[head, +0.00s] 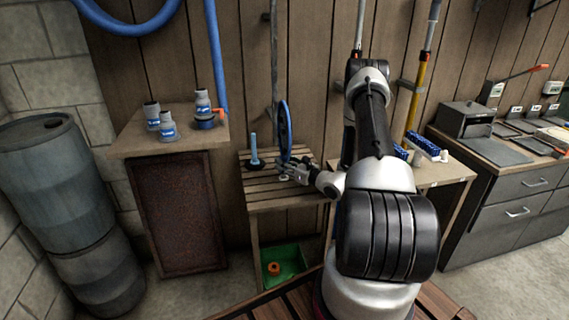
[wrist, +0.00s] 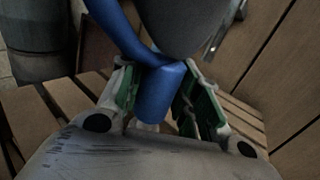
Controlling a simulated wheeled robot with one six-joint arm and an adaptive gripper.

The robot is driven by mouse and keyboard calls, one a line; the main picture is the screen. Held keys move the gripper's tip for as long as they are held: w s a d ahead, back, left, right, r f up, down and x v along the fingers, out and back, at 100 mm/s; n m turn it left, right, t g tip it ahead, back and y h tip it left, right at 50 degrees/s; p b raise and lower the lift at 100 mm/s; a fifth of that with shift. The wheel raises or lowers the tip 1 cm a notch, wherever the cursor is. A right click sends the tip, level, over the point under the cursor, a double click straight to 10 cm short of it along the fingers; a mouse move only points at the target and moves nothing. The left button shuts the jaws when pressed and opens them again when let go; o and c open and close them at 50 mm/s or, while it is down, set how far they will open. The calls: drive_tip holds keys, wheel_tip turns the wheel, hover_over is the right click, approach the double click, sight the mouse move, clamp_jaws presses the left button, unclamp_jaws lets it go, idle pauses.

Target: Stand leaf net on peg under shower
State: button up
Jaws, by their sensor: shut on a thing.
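The leaf net (head: 285,130) has a blue rim and dark mesh and stands on edge, seen nearly side-on, above the slatted bench (head: 285,190). My gripper (head: 290,171) is shut on its blue socket (wrist: 160,92), which lies between the green finger pads in the wrist view. The net's lower end is partly hidden by my fingers, so I cannot tell whether it touches the bench. A blue upright peg (head: 254,147) on a round dark base stands on the bench, left of the net and apart from it. A grey pipe (head: 273,60) runs up the wall behind; no shower head shows.
A cabinet (head: 178,140) with several grey-and-blue bottles is on the left, beside dark barrels (head: 55,180). A green tray (head: 283,262) with an orange item sits below the bench. Right of my arm are a small table (head: 430,177) with blue items and a drawer counter (head: 515,180).

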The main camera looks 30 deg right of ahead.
drive_tip(key=shift+f, duration=0.15)
drive_tip(key=shift+f, duration=0.65)
drive_tip(key=shift+f, duration=0.15)
drive_tip(key=shift+f, duration=0.3)
idle(0.5)
drive_tip(key=o, duration=1.2)
drive_tip(key=shift+o, duration=0.2)
drive_tip(key=o, duration=0.5)
drive_tip(key=shift+c, duration=0.2)
